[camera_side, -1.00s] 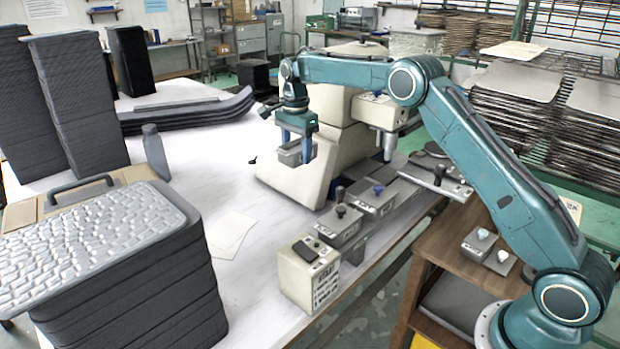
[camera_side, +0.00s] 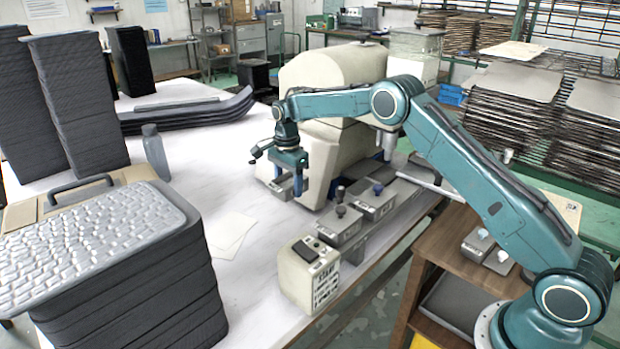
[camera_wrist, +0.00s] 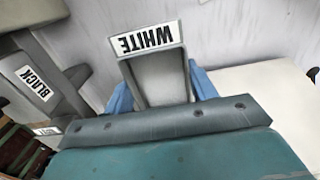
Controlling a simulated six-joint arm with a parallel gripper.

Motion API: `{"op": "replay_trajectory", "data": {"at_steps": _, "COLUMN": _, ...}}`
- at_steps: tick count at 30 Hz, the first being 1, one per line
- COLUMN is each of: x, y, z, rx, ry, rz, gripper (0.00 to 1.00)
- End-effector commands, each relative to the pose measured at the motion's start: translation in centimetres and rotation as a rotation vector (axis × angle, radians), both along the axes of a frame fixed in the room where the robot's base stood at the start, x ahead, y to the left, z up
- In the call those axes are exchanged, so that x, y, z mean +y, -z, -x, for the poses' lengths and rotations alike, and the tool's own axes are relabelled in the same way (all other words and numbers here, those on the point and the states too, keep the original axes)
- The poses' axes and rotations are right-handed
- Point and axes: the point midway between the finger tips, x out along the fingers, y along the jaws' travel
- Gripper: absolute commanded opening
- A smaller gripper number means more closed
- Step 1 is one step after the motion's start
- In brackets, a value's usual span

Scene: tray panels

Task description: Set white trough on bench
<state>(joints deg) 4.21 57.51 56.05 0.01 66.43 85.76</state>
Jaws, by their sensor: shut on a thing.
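The white trough is a small grey open tray (camera_wrist: 160,80) with a "WHITE" label on its end in the wrist view. In the side view the trough (camera_side: 282,188) is low over the white bench top (camera_side: 215,175), beside the large cream machine. My gripper (camera_side: 288,185) points down with its blue fingers on either side of the trough, shut on it. The fingers also flank it in the wrist view. I cannot tell whether the trough's underside touches the bench.
The cream machine (camera_side: 335,150) stands close to the right of my gripper. A part labelled "BLACK" (camera_wrist: 38,82) is at the left in the wrist view. Knobbed boxes (camera_side: 340,225) and a cream control box (camera_side: 308,275) line the bench edge.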

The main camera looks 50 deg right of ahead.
Motion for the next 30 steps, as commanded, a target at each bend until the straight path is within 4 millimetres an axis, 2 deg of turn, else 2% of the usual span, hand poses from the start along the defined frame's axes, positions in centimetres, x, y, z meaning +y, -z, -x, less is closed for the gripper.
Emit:
{"op": "replay_trajectory", "data": {"at_steps": 6, "x": 0.0, "y": 4.2, "z": 0.0, "rx": 0.002, "ry": 0.000, "rz": 0.000, "gripper": 0.25}}
{"op": "replay_trajectory", "data": {"at_steps": 12, "x": 0.0, "y": 6.8, "z": 0.0, "rx": -0.001, "ry": 0.000, "rz": 0.000, "gripper": 0.25}}
{"op": "replay_trajectory", "data": {"at_steps": 23, "x": 0.0, "y": 7.7, "z": 0.0, "rx": -0.001, "ry": 0.000, "rz": 0.000, "gripper": 0.25}}
{"op": "replay_trajectory", "data": {"at_steps": 30, "x": 0.0, "y": 10.2, "z": 0.0, "rx": 0.001, "ry": 0.000, "rz": 0.000, "gripper": 0.25}}
